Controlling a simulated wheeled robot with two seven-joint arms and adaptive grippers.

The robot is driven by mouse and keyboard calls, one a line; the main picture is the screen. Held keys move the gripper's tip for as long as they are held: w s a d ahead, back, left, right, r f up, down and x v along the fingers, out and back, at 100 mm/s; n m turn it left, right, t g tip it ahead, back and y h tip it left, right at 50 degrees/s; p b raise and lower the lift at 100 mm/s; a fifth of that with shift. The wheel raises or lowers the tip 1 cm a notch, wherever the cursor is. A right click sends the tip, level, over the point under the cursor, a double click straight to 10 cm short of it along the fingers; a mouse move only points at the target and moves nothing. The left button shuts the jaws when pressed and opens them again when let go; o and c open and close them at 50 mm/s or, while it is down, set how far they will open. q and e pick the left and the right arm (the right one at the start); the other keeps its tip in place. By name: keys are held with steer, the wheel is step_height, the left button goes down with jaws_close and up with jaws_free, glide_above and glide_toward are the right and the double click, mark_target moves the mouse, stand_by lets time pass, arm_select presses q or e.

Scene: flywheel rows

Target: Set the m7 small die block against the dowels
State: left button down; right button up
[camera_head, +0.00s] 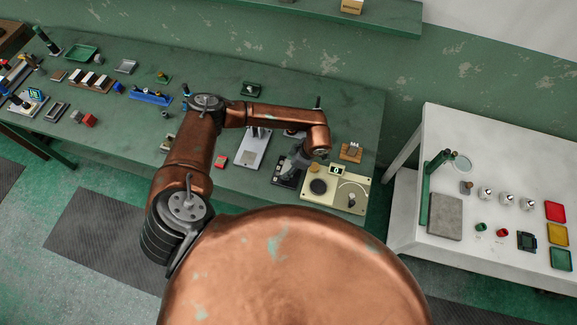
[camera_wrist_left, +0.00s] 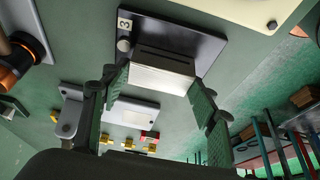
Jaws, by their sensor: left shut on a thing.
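My left gripper (camera_head: 292,168) is low over a dark plate (camera_head: 284,182) on the green bench, beside a cream panel. In the left wrist view the left gripper (camera_wrist_left: 160,92) has its two green finger pads on either side of a pale metal block (camera_wrist_left: 160,78) and is shut on it. I take this for the small die block; no m7 mark is readable. The block is at the near edge of the dark plate (camera_wrist_left: 150,30), which carries a 3 label. I cannot tell whether it touches the plate. My right gripper is not in view.
The cream panel (camera_head: 350,205) with a round dark pad and a dial stands right of the dark plate. A pale grey fixture plate (camera_head: 244,160) lies to its left. A small red block (camera_head: 220,161) is farther left. A white table (camera_head: 500,140) stands across a gap.

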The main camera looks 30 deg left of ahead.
arm_select(q)
steer(key=shift+a, duration=0.2)
stand_by(0.4)
steer(key=shift+w+a+b, duration=0.2)
steer(key=shift+w+b, duration=0.05)
steer(key=shift+b, duration=0.05)
stand_by(1.2)
steer(key=c, duration=1.2)
jaws_free()
steer(key=o, duration=0.5)
steer(key=shift+d, duration=0.1)
steer(key=shift+s, duration=0.1)
steer(key=shift+r, duration=0.1)
steer(key=v, duration=1.2)
